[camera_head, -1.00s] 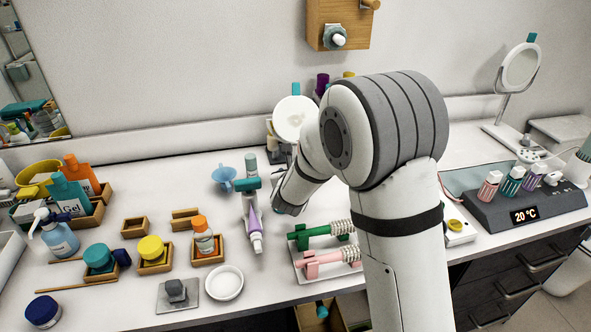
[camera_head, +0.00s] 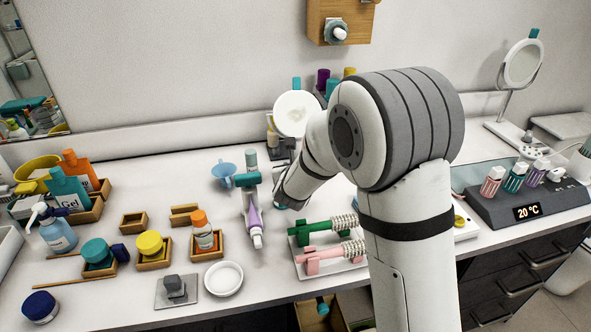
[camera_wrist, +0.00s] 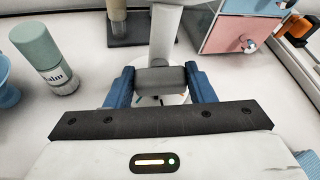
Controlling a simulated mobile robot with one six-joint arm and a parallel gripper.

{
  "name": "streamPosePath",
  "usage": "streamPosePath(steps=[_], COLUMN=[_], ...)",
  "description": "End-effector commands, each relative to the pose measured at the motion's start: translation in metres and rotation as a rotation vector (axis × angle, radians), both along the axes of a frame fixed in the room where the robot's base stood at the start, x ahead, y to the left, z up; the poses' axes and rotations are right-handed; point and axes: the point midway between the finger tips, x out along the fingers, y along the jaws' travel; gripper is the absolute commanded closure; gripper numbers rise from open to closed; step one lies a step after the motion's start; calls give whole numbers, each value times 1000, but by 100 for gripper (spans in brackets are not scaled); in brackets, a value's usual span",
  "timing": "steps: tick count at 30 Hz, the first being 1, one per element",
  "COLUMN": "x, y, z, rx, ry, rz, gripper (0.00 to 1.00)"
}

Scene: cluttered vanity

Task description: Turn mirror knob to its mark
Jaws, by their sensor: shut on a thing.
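In the wrist view the blue fingers of my gripper (camera_wrist: 160,88) are shut on a dark grey knob (camera_wrist: 160,79), one finger on each side. The knob sits at the foot of a white post (camera_wrist: 165,38), above a pale round base with small coloured marks, mostly hidden by my gripper. I cannot read whether the knob lines up with a mark. In the head view a round white mirror (camera_head: 296,113) stands behind my wrist. The knob and fingertips are largely hidden there by my arm.
A balm tube (camera_wrist: 44,58) stands left of my gripper in the wrist view. A pink and blue drawer box (camera_wrist: 228,28) is at the upper right. In the head view a teal-topped purple tube (camera_head: 252,212) and a tray with green and pink brushes (camera_head: 325,258) are close by.

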Motion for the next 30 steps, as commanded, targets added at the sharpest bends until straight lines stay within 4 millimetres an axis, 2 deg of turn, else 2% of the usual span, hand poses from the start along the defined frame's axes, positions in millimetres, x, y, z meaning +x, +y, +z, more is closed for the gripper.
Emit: streamPosePath(steps=[1, 12, 26, 27, 30], x=[0, 1, 0, 0, 0], y=[0, -2, -3, -3, -3], z=[-7, -5, 0, 0, 0], rx=[26, 188, 221, 221, 220], ry=[-3, 11, 19, 19, 19], rz=[0, 0, 0, 0, 0], gripper=[74, 74, 74, 50, 42])
